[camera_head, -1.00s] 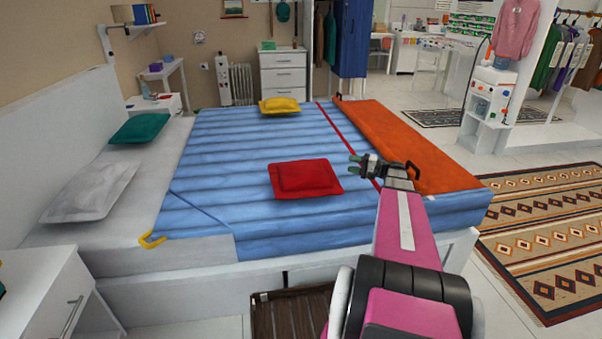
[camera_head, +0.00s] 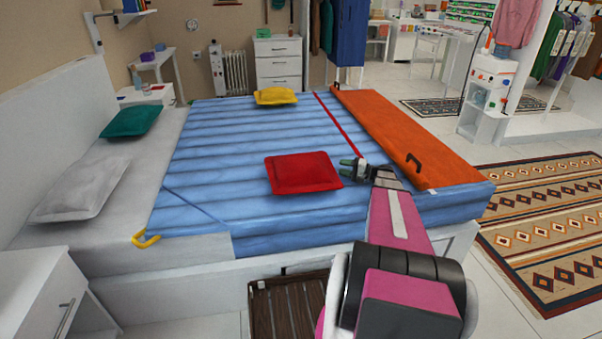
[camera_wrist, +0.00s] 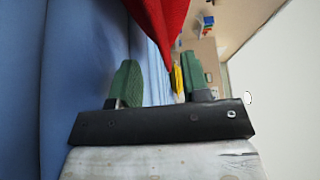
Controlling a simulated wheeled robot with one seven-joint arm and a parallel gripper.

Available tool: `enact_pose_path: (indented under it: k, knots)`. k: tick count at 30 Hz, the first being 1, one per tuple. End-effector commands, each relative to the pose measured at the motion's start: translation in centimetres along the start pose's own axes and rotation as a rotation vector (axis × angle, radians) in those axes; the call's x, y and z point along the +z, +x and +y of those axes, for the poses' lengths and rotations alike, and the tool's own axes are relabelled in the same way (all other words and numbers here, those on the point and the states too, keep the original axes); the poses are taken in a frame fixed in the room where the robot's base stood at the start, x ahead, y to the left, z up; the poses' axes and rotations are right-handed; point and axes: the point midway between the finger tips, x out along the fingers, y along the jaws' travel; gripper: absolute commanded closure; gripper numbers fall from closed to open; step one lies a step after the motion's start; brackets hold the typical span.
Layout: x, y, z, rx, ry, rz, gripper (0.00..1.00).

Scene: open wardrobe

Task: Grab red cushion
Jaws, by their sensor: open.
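The red cushion (camera_head: 302,172) lies flat on the blue striped bedspread near the bed's front edge. My gripper (camera_head: 351,169) is open and empty at the cushion's right edge, low over the bed. In the wrist view, which is turned on its side, the cushion's red corner (camera_wrist: 165,25) shows just ahead, in line with the gap between the two green fingers (camera_wrist: 158,80). I cannot tell whether the fingers touch the cushion or how far its edge reaches between them.
A yellow cushion (camera_head: 276,96) lies farther back on the bed (camera_head: 215,150). Green (camera_head: 131,121) and grey (camera_head: 82,189) pillows lie at the head end. An orange blanket (camera_head: 400,130) covers the right side. A brown slatted crate (camera_head: 288,308) stands below the bed's front.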

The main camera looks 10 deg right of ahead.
Motion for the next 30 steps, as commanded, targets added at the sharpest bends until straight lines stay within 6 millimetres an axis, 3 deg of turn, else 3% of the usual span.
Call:
enact_pose_path:
  k: [8,17,24,25,28,29,30]
  knots:
    - [0.0,2.0,0.0,0.000,0.001,0.000,0.57]
    - [0.0,5.8,-0.1,0.001,0.001,0.000,0.57]
    - [0.0,6.1,-0.1,0.001,0.001,0.001,0.57]
    - [0.0,6.1,-0.1,0.001,0.001,0.001,0.61]
    - [0.0,6.1,-0.1,0.001,0.001,0.001,0.93]
    - [0.0,6.1,-0.1,0.001,0.001,0.001,1.00]
    - [0.0,6.1,-0.1,0.001,0.001,0.001,1.00]
